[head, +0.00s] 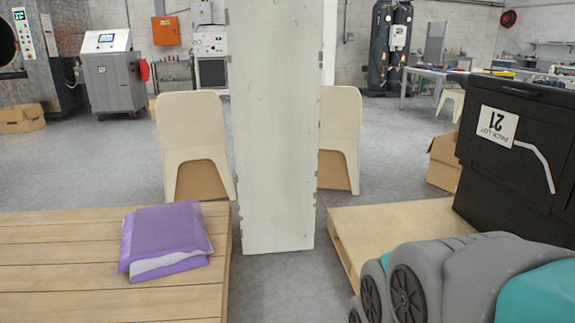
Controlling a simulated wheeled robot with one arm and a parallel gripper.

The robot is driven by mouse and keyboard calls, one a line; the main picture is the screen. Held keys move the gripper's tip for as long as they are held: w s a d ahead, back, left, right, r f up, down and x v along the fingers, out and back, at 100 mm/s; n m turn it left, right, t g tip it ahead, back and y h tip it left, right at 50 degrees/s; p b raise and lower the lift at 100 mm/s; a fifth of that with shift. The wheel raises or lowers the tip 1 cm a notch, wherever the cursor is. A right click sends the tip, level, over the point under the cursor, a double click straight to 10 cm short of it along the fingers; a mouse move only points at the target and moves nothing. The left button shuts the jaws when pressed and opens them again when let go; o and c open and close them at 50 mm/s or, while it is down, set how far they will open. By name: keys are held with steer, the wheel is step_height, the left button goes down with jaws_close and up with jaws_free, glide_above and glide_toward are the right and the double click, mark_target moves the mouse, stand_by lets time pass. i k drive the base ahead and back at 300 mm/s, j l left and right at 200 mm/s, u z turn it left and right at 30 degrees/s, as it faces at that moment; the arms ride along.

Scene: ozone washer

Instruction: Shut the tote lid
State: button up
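A black tote (471,145) stands on a low wooden platform at the right and runs out of the picture. The side facing me carries a white label (497,127), printed "PACK LDY 21" and upside down, and a bent pale strip beside it. A dark slot or handle shows near the top edge. I cannot tell which panel is the lid or how far open it is. My grey and teal arm covers the lower right, in front of the tote's lower part. My gripper is not in view.
The wooden platform (385,228) has bare room left of the tote. A tall pale post (276,120) stands mid-view, with two cream chairs (190,115) behind it. A cardboard box (443,165) sits behind the tote.

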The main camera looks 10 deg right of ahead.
mark_target(520, 135)
steer(key=i+j+z, duration=0.1)
steer(key=i+z, duration=0.35)
steer(key=i+j+z, duration=0.3)
steer(key=i+z, duration=0.15)
steer(key=i+j+z, duration=0.85)
steer(key=j, duration=0.15)
steer(key=k+l, duration=0.05)
